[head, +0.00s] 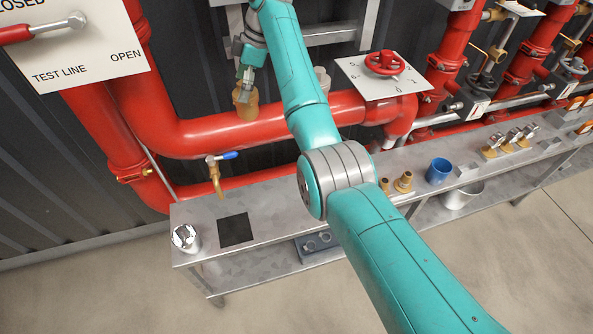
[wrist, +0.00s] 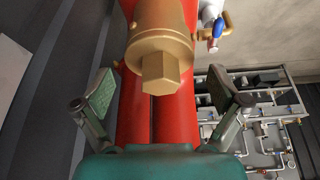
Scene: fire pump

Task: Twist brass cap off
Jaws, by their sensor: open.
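The brass cap (head: 246,105) sits on the red pipe, below the end of my arm in the head view. In the wrist view the cap (wrist: 162,45) is a round brass body with a hexagonal end facing me. My gripper (wrist: 160,88) is open, with one finger on each side of the hexagonal end. Clear gaps show between both finger pads and the brass. In the head view my gripper (head: 246,78) is small and partly hidden, just above the cap.
A brass tap with a blue lever (head: 222,157) is on the lower pipe. A steel bench (head: 200,215) below holds a black pad (head: 235,230), a metal cup (head: 186,238), a blue cup (head: 438,170) and brass fittings (head: 403,182). A red handwheel (head: 384,63) is on the right.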

